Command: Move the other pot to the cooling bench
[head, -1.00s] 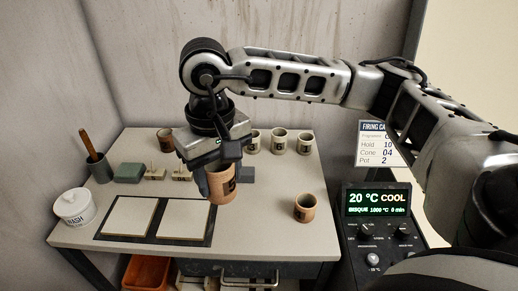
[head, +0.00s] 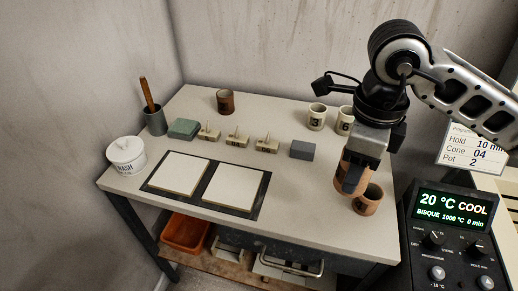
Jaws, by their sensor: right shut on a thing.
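My right gripper (head: 354,182) comes down from the upper right and is shut on a terracotta pot (head: 350,158), which its fingers partly cover. Another terracotta pot (head: 368,201) is at the right end of the pale table (head: 310,205), just below and right of the held pot. The two overlap in the picture, and I cannot tell whether they touch. A browner pot (head: 226,101) with a dark mark stands at the back of the table. My left gripper is not in view. I cannot tell which surface is the cooling bench.
Cream pots marked 3 (head: 316,117) and 6 (head: 344,119) stand at the back, beside my arm. A control box (head: 450,235) reading 20 °C COOL stands right.

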